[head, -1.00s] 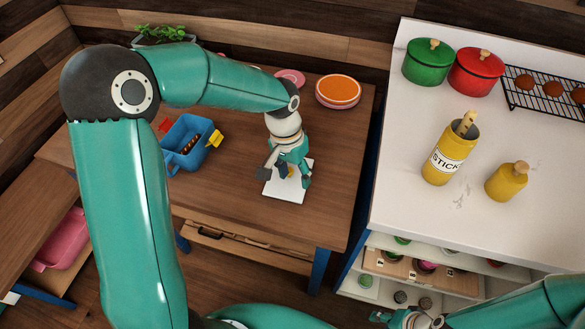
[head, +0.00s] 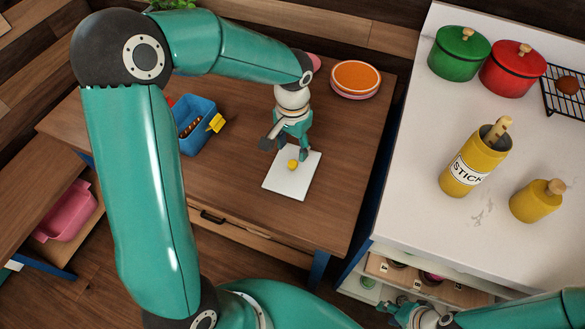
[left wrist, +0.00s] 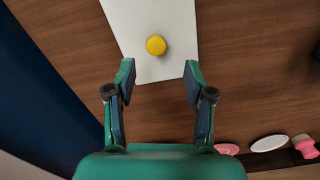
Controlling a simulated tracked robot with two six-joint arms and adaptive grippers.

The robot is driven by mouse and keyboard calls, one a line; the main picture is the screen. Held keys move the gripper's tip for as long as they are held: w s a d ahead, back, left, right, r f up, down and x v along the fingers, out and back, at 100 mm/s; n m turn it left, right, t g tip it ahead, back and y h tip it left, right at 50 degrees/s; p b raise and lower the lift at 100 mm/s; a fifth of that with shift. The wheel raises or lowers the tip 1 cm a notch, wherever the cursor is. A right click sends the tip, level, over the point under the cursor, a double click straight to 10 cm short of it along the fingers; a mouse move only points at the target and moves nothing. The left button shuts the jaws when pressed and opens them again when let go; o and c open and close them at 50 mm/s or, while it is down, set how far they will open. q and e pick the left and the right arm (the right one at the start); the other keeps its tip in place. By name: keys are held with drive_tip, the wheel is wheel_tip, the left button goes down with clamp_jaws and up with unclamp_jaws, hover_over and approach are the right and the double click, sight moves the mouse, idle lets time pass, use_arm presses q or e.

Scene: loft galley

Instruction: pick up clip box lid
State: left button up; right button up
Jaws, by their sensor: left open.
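The clip box lid is a flat white panel (head: 282,182) with a round yellow knob (head: 292,165), lying on the wooden table near its front right. In the left wrist view the lid (left wrist: 147,27) and its yellow knob (left wrist: 156,45) lie just beyond the fingertips. My left gripper (head: 285,149) is open and empty at the lid's far edge, its fingers apart with the knob outside them; it also shows in the left wrist view (left wrist: 160,72). The blue clip box (head: 192,127), with yellow clips, stands open to the left. My right gripper (head: 408,313) is at the bottom right, fingers unclear.
Orange-topped stacked plates (head: 355,77) stand at the table's back right. A white counter (head: 425,175) to the right holds a green pot (head: 459,55), a red pot (head: 513,70), a yellow stick jar (head: 475,165) and a yellow canister (head: 537,200). Bare tabletop surrounds the lid.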

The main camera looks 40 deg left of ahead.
sight(293, 163)
use_arm(q)
drive_tip(key=shift+s+d+f, duration=0.1)
drive_tip(key=shift+d+f, duration=0.05)
drive_tip(key=shift+f, duration=1.4)
drive_tip(key=shift+s+d+f, duration=0.1)
drive_tip(key=shift+d+f, duration=0.05)
drive_tip(key=shift+f, duration=1.4)
drive_tip(key=shift+s, duration=0.1)
clamp_jaws()
